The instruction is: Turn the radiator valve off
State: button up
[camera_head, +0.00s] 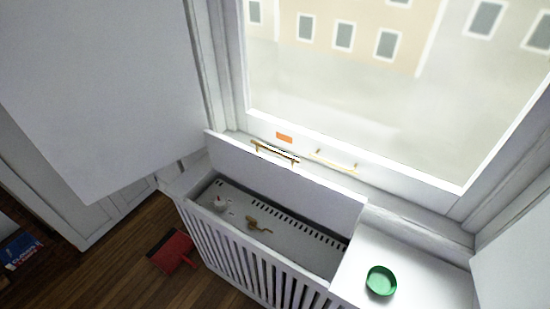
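A white slatted radiator cover (250,262) stands under the window. Its lid (300,178) is raised and leans back toward the window. Inside the open cover, a small brass fitting with a lever (259,226) sits on the grey radiator top, near the middle. A small pale knob (221,203) is at the left end inside. Which of these is the radiator valve, and whether it is on or off, I cannot tell. My gripper is not in view.
A green round dish (381,281) sits on the closed right part of the cover. A red dustpan (171,251) lies on the wooden floor at the left. A large white panel (105,85) fills the upper left. A second brass handle (335,162) is on the window frame.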

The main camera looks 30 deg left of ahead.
aim_at(220, 204)
jog(key=u, duration=1.3)
jog(key=i+j+z, duration=0.15)
jog(key=i+j, duration=0.3)
jog(key=i, duration=0.05)
